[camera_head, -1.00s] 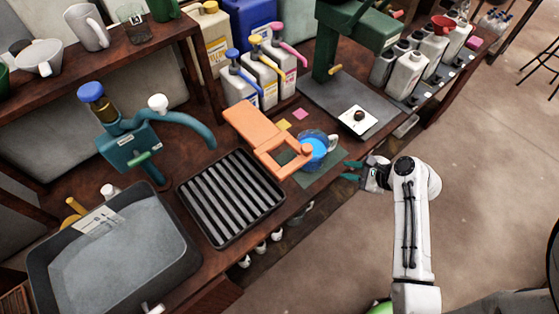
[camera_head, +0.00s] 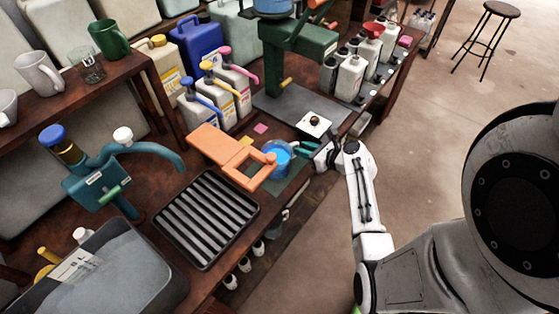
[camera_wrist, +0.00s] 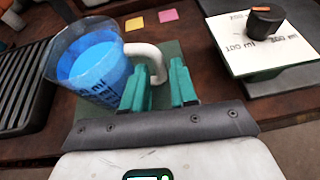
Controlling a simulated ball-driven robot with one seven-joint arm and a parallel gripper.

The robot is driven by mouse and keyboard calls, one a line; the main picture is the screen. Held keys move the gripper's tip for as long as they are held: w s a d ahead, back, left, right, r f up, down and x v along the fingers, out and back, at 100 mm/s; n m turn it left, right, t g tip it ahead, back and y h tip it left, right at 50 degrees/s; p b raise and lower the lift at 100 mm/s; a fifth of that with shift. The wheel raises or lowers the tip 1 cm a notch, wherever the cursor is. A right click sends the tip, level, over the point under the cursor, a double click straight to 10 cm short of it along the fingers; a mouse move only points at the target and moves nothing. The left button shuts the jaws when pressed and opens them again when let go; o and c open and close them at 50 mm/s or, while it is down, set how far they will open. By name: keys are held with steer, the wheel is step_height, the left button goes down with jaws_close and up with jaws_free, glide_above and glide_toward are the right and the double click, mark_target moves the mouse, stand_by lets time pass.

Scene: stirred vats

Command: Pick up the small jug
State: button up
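The small jug (camera_head: 279,160) is a clear beaker with blue liquid and a pale handle. It stands upright on a dark green mat near the bench's front edge. In the wrist view the jug (camera_wrist: 70,98) is at the left, with its handle (camera_wrist: 150,52) pointing right. My gripper (camera_head: 307,148) is beside the jug on its handle side. In the wrist view its green fingers (camera_wrist: 161,80) are open, with the outer part of the handle showing in line with the gap. The left finger overlaps the jug's edge. I cannot tell whether they touch.
An orange frame (camera_head: 213,148) lies left of the jug and reaches to its rim. A black ribbed rack (camera_head: 207,218) is in front of it. A white plate with a dark knob (camera_head: 314,124) is behind my gripper. Pump bottles (camera_head: 216,92) stand further back.

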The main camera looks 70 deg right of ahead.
mark_target(282, 158)
steer(key=shift+x, duration=1.95)
steer(key=shift+a+r, duration=0.1)
steer(key=shift+c, duration=0.2)
jaws_close()
steer(key=shift+r, duration=0.1)
